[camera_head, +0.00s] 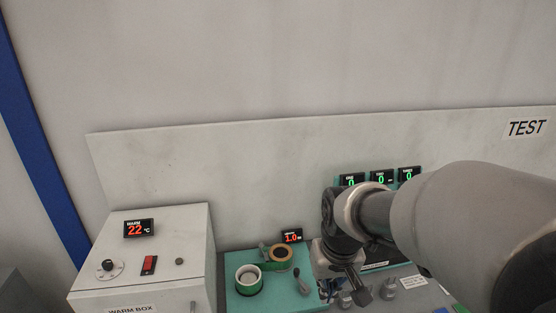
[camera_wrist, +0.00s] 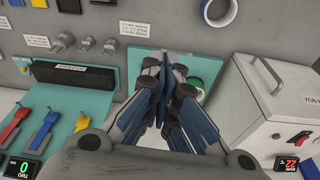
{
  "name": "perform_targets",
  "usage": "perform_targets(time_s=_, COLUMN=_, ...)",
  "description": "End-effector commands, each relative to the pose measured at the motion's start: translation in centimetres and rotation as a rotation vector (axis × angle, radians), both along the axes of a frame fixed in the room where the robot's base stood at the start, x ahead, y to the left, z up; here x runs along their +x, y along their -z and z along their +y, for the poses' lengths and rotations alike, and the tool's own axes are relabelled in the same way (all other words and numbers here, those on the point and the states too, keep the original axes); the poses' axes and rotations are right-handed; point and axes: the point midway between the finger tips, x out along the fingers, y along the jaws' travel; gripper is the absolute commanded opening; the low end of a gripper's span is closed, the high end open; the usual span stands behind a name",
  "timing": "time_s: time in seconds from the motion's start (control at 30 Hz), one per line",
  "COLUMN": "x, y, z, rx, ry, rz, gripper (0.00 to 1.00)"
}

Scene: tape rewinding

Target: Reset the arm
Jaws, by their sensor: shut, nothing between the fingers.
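My gripper (camera_head: 345,291) hangs at the lower middle right of the head view, below my grey arm. In the wrist view my gripper (camera_wrist: 172,72) has its fingertips together with nothing seen between them. It appears clear of the things around it. In the wrist view a green-rimmed roll (camera_wrist: 194,89) is partly hidden behind the fingers.
A white warm box (camera_head: 140,252) reading 22 °C stands left. A small display (camera_head: 291,236) reads about 1.0. Three displays (camera_head: 380,178) read 0. Red, yellow and blue levers (camera_wrist: 46,122) and several metal knobs (camera_wrist: 87,43) show in the wrist view. A wall panel (camera_head: 230,175) stands behind.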

Motion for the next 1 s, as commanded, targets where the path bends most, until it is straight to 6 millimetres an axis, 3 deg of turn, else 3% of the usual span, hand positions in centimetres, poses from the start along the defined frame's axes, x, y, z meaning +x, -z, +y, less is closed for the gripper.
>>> perform_targets(time_s=0.2, x=-7.7, y=-1.9, z=-2.2, rx=0.007, ry=0.044, rz=-0.095, gripper=0.00)
perform_targets(time_s=0.4, x=-14.2, y=-1.2, z=-3.4, rx=0.009, ry=0.080, rz=-0.165, gripper=0.00)
perform_targets(time_s=0.5, x=-16.4, y=-0.6, z=-3.7, rx=0.010, ry=0.092, rz=-0.190, gripper=0.00)
perform_targets(time_s=0.7, x=-18.3, y=0.2, z=-4.0, rx=0.010, ry=0.102, rz=-0.211, gripper=0.00)
perform_targets(time_s=1.0, x=-18.4, y=0.1, z=-4.0, rx=0.010, ry=0.102, rz=-0.211, gripper=0.00)
